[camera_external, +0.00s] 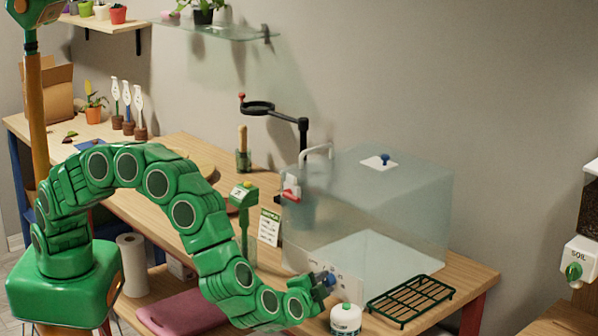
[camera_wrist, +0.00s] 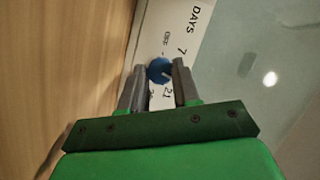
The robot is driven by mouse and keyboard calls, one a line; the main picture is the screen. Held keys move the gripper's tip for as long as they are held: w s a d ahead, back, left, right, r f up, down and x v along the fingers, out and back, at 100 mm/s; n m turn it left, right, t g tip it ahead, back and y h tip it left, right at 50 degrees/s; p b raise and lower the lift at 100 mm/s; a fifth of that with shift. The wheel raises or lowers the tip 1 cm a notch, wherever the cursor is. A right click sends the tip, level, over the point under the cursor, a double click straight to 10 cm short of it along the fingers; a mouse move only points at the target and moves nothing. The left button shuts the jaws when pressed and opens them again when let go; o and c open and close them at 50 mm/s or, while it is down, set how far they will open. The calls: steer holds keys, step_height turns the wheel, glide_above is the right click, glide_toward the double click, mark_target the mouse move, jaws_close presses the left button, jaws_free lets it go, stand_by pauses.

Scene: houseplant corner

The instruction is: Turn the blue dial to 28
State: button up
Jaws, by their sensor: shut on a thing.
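The blue dial (camera_wrist: 157,71) sits on a white panel (camera_wrist: 150,45) printed with "DAYS", "7" and "21". Another small mark above the dial is too small to read for sure, and a number at the lower left is partly hidden by a finger. A pale pointer mark on the dial points toward the right finger. My gripper (camera_wrist: 160,68) is shut on the dial, one finger on each side. In the external view, my gripper (camera_external: 319,284) is at the front of the clear box, with the blue dial (camera_external: 331,279) at its tip.
The clear box (camera_external: 400,215) stands on the wooden bench (camera_external: 470,275). A green wire rack (camera_external: 410,298) lies to the right of my gripper, and a white canister (camera_external: 345,320) stands just in front of it. A green post (camera_external: 245,205) and a sign card (camera_external: 269,227) stand to its left.

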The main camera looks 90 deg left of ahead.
stand_by(0.3)
steer(key=o, duration=1)
steer(key=shift+o, duration=0.2)
steer(key=shift+d, duration=0.1)
steer(key=shift+v, duration=3.8)
